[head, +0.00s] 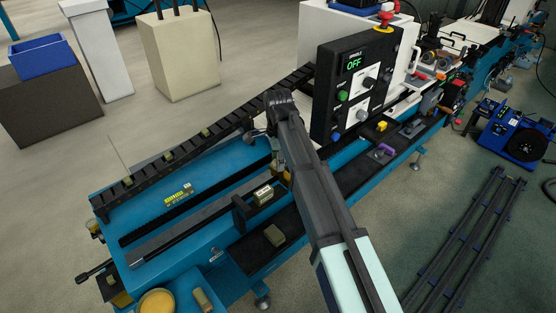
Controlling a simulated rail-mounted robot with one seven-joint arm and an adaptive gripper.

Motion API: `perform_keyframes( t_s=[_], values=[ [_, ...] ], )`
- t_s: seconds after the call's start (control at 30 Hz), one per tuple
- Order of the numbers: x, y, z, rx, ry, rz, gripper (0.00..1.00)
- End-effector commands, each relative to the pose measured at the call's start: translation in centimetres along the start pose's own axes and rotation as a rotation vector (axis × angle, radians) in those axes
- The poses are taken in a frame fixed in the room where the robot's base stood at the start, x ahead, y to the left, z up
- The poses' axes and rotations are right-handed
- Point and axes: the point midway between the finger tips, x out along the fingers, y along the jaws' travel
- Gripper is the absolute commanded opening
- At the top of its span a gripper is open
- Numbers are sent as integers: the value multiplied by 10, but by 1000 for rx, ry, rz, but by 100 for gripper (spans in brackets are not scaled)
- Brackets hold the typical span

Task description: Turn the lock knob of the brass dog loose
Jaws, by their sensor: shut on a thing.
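A brass block with a pale label (263,195) sits on the rail just in front and to the left.
A black control panel (356,82) reading OFF stands close to the right of my wrist. A dark slatted chain track (205,133) runs behind the bed. A dark upright bracket (241,214) stands left of the labelled block. A loose block (274,236) lies in the front tray.

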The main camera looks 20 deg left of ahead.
Motion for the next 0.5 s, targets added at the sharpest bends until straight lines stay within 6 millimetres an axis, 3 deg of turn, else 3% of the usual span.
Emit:
perform_keyframes(
  t_s=[0.5],
  values=[
    [1,1,0,-316,0,3,7]
  ],
)
